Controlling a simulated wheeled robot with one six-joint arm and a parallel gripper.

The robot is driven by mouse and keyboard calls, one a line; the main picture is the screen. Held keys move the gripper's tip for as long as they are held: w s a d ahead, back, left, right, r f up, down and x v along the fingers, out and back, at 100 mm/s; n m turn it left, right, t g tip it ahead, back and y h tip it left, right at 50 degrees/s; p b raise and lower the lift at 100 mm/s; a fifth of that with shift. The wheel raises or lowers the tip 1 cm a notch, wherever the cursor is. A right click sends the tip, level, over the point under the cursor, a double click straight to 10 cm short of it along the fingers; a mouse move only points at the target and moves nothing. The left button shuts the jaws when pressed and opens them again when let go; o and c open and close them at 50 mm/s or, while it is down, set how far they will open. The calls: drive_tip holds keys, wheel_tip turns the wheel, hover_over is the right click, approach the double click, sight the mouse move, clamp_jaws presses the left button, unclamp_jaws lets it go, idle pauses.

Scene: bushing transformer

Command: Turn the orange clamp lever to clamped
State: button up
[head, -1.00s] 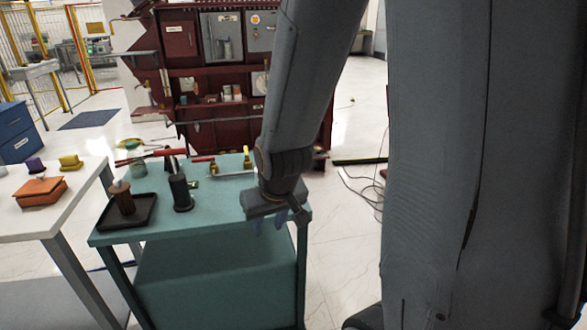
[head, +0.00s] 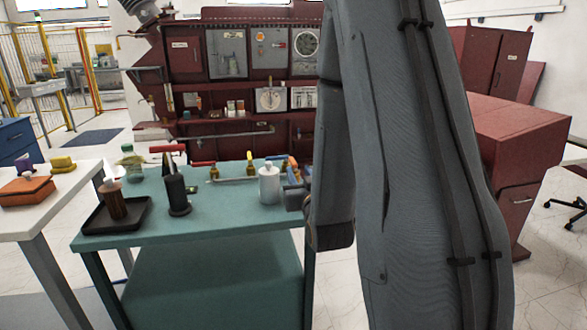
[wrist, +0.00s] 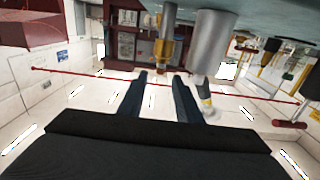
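My gripper (wrist: 161,75) shows in the wrist view as two dark blue fingers, spread apart with nothing held. In the head view its grey body (head: 294,196) is at the right end of the teal cart, mostly hidden by my arm. A small orange part (head: 292,161) shows beside the blue fingers there; I cannot tell whether it is the clamp lever. In the wrist view, which is upside down, a grey post with a yellow-orange end (wrist: 163,50) stands beyond the fingertips, apparently not touched. A pale grey cylinder (wrist: 210,48) stands to its right.
A dark red panel wall (head: 215,130) stands behind. A white table (head: 60,212) is at the left.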

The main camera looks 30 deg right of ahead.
sight(295, 166)
drive_tip(key=x, duration=0.7)
drive_tip(key=shift+w+p, duration=0.1)
drive_tip(key=shift+p, duration=0.2)
clamp_jaws()
